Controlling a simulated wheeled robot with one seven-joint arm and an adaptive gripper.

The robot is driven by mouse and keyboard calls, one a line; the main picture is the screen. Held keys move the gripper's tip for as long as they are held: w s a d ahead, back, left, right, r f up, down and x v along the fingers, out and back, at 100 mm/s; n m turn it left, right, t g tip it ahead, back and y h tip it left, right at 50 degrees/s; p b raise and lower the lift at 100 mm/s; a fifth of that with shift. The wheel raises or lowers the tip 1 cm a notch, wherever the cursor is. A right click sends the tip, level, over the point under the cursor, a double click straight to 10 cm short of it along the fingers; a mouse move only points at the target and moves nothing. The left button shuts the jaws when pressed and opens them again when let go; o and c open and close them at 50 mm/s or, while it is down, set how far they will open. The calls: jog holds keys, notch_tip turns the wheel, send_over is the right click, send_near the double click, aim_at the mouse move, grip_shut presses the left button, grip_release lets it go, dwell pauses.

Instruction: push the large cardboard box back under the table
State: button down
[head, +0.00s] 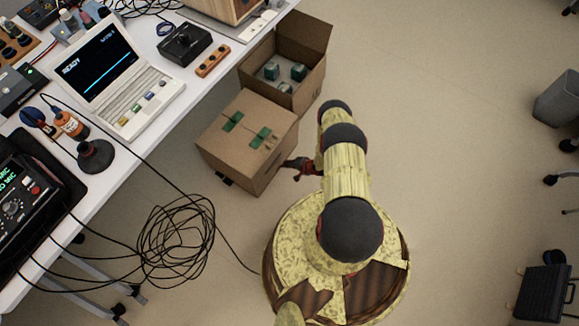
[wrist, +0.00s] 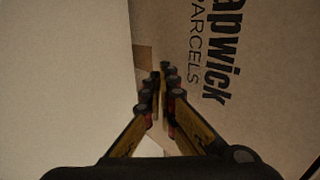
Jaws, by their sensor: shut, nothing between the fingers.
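A large closed cardboard box (head: 232,150) with green tape strips on top stands on the floor beside the white table (head: 170,100). Most of its top shows clear of the table edge. My gripper (head: 290,164) is low at the box's right side, very close to it; I cannot tell whether it touches. In the wrist view my gripper (wrist: 162,78) is shut and empty, pointing at the cardboard box (wrist: 265,75), whose printed side reads "apwick PARCELS". The fingertips hide part of the cardboard.
An open cardboard box (head: 315,68) with several dark green items stands just behind. A loose cable coil (head: 175,240) hangs by the table, its lead running to my base. A black case (head: 545,295) lies at the right. Floor (head: 440,130) right of my arm is clear.

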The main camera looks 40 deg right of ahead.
jog(key=shift+w+a+r, duration=0.1)
jog(key=shift+w+a, duration=0.35)
jog(key=shift+w, duration=0.8)
jog(key=shift+w+a+f, duration=0.1)
jog(key=shift+w+a, duration=0.4)
jog(key=shift+w, duration=0.75)
jog(key=shift+w+a+r, duration=0.1)
jog(key=shift+w+a, duration=0.35)
jog(key=shift+w, duration=0.8)
jog(key=s+d, duration=0.3)
jog(key=s, duration=0.4)
jog(key=shift+s, duration=0.35)
